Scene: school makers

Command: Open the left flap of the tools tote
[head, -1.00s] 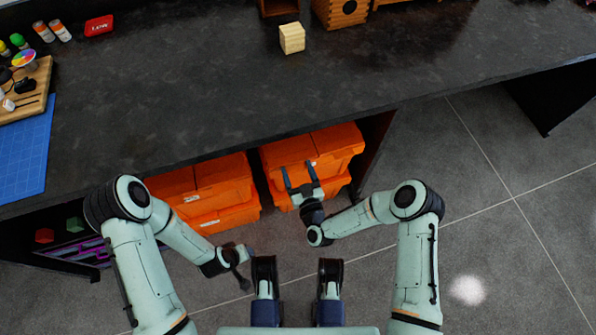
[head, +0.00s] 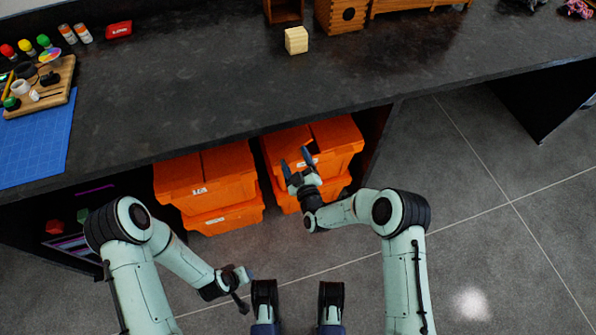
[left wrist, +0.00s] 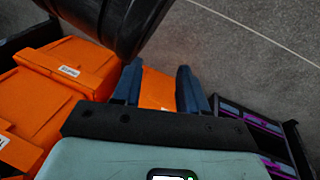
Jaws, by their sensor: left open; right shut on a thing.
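Two stacks of orange totes stand under the dark bench. The upper right tote (head: 337,140) has a two-part lid with a seam, and its left flap (head: 286,142) lies down flat. My right gripper (head: 296,158) is at the front edge of that left flap, shut on it; the contact itself is small and partly hidden by the fingers. My left gripper (head: 247,274) is low in front of the totes, open and empty; its fingers show apart in the left wrist view (left wrist: 158,85), with orange behind them. The tote labels are too small to read.
The upper left tote (head: 205,178) stands beside it on a lower tote (head: 222,218). The black bench top (head: 210,110) overhangs both stacks. A dark cabinet side stands right of the totes. The grey floor (head: 465,215) at the right is clear.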

